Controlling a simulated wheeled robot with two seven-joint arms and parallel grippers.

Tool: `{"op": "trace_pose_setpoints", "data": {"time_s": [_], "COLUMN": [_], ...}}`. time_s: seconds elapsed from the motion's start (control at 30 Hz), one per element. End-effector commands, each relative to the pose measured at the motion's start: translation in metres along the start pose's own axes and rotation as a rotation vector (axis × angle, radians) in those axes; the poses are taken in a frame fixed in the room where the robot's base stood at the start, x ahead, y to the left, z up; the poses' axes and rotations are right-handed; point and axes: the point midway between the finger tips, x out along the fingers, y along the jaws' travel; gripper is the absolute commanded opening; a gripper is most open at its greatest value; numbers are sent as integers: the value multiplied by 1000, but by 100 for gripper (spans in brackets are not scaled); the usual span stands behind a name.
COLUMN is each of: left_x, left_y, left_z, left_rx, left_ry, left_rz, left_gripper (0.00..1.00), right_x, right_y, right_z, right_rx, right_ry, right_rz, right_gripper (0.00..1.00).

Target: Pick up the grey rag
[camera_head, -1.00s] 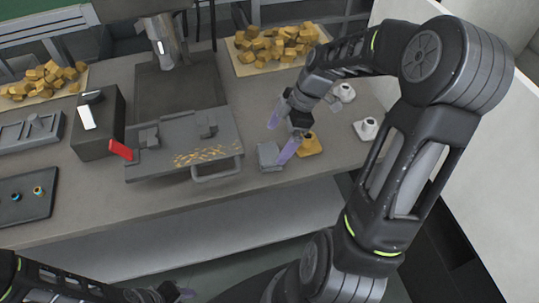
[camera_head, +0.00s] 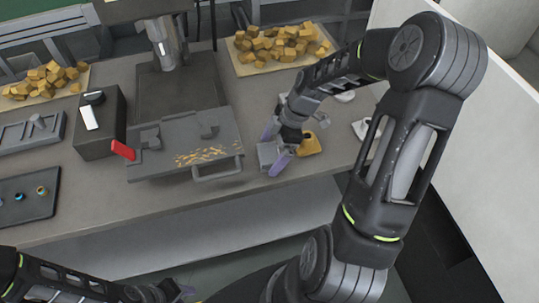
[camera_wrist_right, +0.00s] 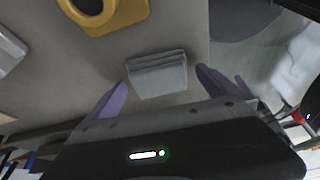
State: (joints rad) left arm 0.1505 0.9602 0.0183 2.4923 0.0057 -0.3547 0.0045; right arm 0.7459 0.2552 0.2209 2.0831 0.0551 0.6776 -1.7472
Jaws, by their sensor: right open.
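The grey rag (camera_head: 267,152) is a small folded block on the table, just right of the machine's handle. In the right wrist view the rag (camera_wrist_right: 157,74) shows layered folds and lies between and just beyond the fingertips. My right gripper (camera_head: 276,150) is open, with its purple fingers on either side of the rag; it also shows in the right wrist view (camera_wrist_right: 163,85). I cannot tell whether either finger touches the rag. My left gripper (camera_head: 172,291) is at the bottom edge of the head view, low and away from the table, and its jaws are unclear.
A yellow holder (camera_head: 309,144) stands close to the right gripper. White cups (camera_head: 361,130) sit farther right. The machine vise (camera_head: 185,150) with a red-tipped handle and gold chips is to the left. Trays of brass blocks (camera_head: 277,47) lie at the back.

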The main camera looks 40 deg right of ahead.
Motion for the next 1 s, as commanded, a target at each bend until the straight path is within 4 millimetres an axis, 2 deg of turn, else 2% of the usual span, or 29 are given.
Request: {"op": "trace_pose_setpoints", "data": {"time_s": [0.07,0.8,1.0], "left_x": [0,0,0], "left_y": [0,0,0], "left_z": [0,0,0], "left_rx": [0,0,0], "left_ry": [0,0,0], "left_rz": [0,0,0], "left_gripper": [34,34,34], "right_x": [0,0,0], "right_y": [0,0,0], "right_z": [0,0,0], "right_rx": [0,0,0], "right_ry": [0,0,0], "right_rz": [0,0,0], "right_gripper": [98,37,37]}}
